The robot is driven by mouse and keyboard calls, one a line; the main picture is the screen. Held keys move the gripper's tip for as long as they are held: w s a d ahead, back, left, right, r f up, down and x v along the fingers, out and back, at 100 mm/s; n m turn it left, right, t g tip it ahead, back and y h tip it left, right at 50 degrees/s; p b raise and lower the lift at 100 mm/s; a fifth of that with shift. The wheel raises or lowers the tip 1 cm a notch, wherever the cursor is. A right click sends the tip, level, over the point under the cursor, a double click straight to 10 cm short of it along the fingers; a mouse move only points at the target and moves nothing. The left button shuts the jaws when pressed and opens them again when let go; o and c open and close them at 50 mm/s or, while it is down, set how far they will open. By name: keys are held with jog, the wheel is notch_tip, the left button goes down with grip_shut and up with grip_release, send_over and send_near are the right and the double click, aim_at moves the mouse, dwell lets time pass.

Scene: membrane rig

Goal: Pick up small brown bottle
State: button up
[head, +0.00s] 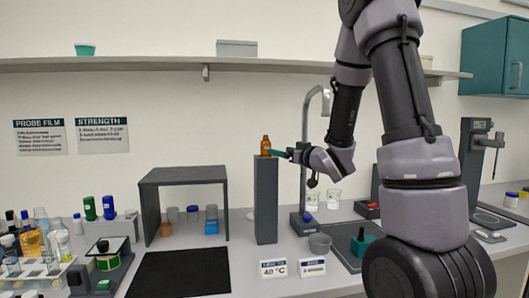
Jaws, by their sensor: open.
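The small brown bottle (265,145) stands upright on top of a tall grey pillar (266,205) near the middle of the head view. My gripper (279,153) reaches in from the right at about the height of the bottle's base, with its greenish fingers pointing left. The fingertips are close to the bottle's right side. I cannot tell whether they touch it or lie to either side of it. The gripper is open. The fingers are small in this view, so the gap between them is hard to see.
A grey open-fronted stand (184,178) is left of the pillar, with small cups under it. A stand with a curved metal pipe (305,130) rises just right of it. A shelf (180,65) runs above. A black mat (180,273) lies bare in front.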

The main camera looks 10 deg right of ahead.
aim_at(269, 146)
jog(key=x, duration=0.5)
jog(key=shift+w+a, duration=0.1)
jog(key=shift+a, duration=0.1)
jog(key=shift+r+x, duration=0.1)
jog(key=shift+x, duration=1.25)
jog(key=shift+r+x, duration=0.15)
jog(key=shift+x, duration=1.15)
jog(key=shift+d, duration=0.15)
grip_shut()
